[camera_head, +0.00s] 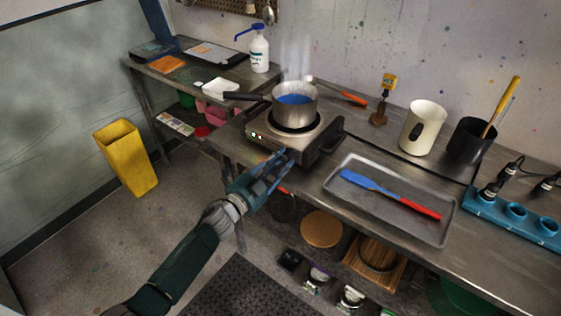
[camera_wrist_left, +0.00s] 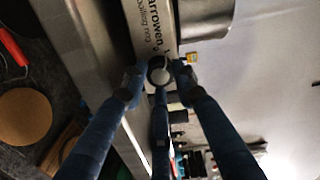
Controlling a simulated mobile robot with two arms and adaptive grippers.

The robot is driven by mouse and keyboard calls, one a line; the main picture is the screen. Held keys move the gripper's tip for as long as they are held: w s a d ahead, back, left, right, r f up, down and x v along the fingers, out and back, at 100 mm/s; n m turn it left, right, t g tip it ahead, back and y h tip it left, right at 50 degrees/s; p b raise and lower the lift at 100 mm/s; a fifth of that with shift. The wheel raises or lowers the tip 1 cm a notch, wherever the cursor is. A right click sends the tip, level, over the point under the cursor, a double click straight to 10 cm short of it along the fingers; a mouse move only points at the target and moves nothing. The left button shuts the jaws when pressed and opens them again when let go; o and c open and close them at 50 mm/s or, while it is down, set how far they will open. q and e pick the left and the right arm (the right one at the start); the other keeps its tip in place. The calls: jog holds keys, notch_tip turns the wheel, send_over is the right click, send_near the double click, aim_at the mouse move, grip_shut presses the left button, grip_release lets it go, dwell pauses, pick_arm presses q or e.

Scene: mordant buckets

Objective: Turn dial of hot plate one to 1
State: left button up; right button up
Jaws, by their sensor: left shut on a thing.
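The hot plate (camera_head: 322,129) stands on the metal bench with a steel saucepan (camera_head: 297,112) of blue liquid on it, and steam rises from the pan. Small green lights show on its front panel. My left gripper (camera_head: 282,157) is at the right part of that panel. In the left wrist view, its blue fingers (camera_wrist_left: 158,80) are closed around a round dark dial (camera_wrist_left: 159,71) with a pale mark. The fingers partly cover the dial, and I cannot read its setting. Printed lettering shows on the panel beside it. My right gripper is not in view.
A grey tray (camera_head: 355,222) with a blue-and-red spatula (camera_head: 390,193) lies right of the hot plate. A white container (camera_head: 421,128) and a black pot (camera_head: 468,143) stand behind it. The saucepan handle (camera_head: 245,96) points left. Wooden items sit on the shelf below.

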pick_arm(q)
jog(key=shift+w+a+r, duration=0.1)
jog(key=shift+w+a, duration=0.05)
jog(key=o, duration=0.9)
jog(key=shift+c, duration=0.2)
jog(key=v, duration=1.2)
